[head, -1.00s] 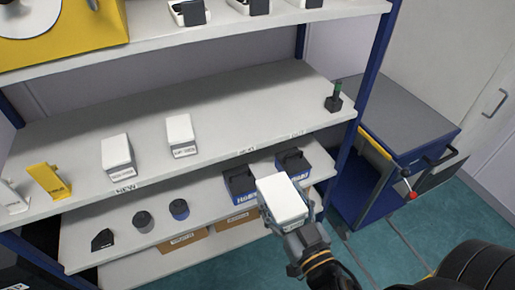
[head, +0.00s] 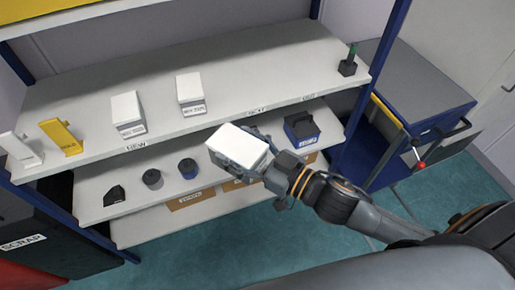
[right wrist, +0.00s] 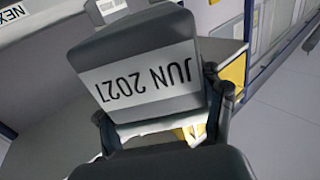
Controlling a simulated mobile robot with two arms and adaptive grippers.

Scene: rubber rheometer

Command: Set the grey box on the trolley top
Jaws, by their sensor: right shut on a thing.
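My right gripper (head: 258,158) is shut on the grey box (head: 236,147), held in the air in front of the shelf. The box looks nearly white from above in the head view. In the right wrist view the box (right wrist: 140,48) is grey with a white label reading JUN 2027, between my fingers (right wrist: 163,120). The trolley is at the right in the head view, blue with a flat grey top (head: 420,85); its visible top is bare. The box is well to the left of the trolley, apart from it. My left gripper is not in view.
The shelf (head: 230,75) carries two white boxes, a yellow block (head: 62,146) and a dark stand with a green top (head: 348,62). Lower down are dark cylinders and a blue bin (head: 300,130). A red-knobbed lever (head: 420,164) sticks out at the trolley's front.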

